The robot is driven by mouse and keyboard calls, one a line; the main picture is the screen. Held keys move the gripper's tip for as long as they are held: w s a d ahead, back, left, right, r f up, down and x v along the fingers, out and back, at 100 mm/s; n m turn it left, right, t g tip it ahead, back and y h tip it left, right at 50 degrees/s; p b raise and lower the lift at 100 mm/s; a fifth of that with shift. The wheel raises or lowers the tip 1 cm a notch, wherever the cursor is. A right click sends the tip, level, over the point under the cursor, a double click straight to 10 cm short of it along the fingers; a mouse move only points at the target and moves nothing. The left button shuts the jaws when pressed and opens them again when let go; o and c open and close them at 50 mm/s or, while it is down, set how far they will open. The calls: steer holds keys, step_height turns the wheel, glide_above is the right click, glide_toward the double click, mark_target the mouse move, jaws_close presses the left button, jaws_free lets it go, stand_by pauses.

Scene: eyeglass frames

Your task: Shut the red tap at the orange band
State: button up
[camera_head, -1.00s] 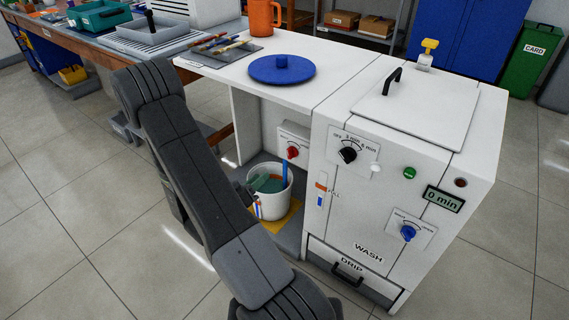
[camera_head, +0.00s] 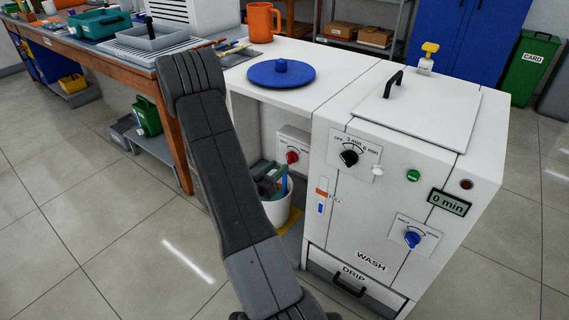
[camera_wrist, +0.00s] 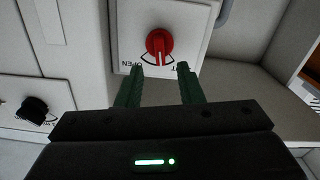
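The red tap (camera_head: 292,157) sits on a white plate under the counter. In the wrist view the tap (camera_wrist: 160,45) is upright, its white mark pointing down; OPEN is printed at lower left and another label at lower right is partly hidden. My gripper (camera_wrist: 160,68) is open, its two green fingers just below the tap, one toward each side, with nothing between them. In the head view my gripper (camera_head: 272,180) is partly hidden by my arm. The orange band (camera_head: 321,193) is on the gauge on the wash machine's front, above a blue part (camera_head: 320,209).
A white bucket (camera_head: 280,212) stands below the tap, partly behind my arm. The wash machine (camera_head: 375,225) is close on the right. The counter overhead holds a blue lid (camera_head: 281,74) and an orange mug (camera_head: 262,22). In the wrist view a black knob (camera_wrist: 35,110) is at left.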

mark_target(288, 159)
steer(key=shift+x, duration=2.35)
jaws_close()
